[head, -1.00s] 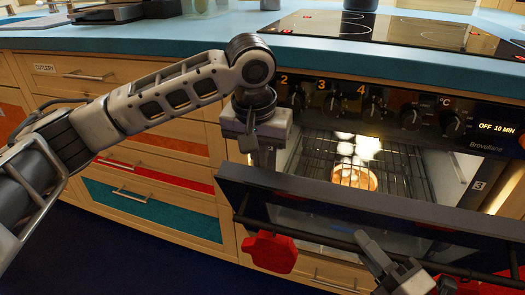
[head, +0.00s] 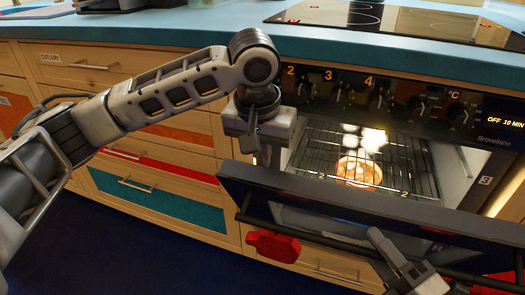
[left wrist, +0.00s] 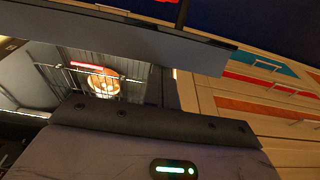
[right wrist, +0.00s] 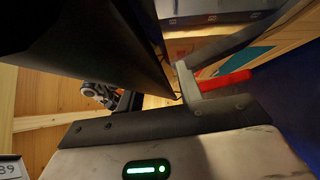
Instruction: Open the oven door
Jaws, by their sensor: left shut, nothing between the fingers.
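The oven door (head: 370,205) is partly open, tilted out from its top. Its dark handle bar (head: 320,238) runs along the front. Inside the lit oven, a round dish (head: 358,170) sits at the wire rack (head: 415,172). My left gripper (head: 265,158) is shut and empty, pointing down at the left end of the opening, behind the door's top edge. Its tips are hidden by the door. The left wrist view shows the door panel (left wrist: 150,40) just beyond it. My right gripper (head: 378,242) is in front of the door by the handle. Its fingers (right wrist: 158,92) look apart; I cannot tell whether they touch the handle.
Control knobs (head: 378,98) line the panel above. Drawers (head: 160,200) stand left of the oven, under the blue worktop (head: 180,30). The dark floor is clear.

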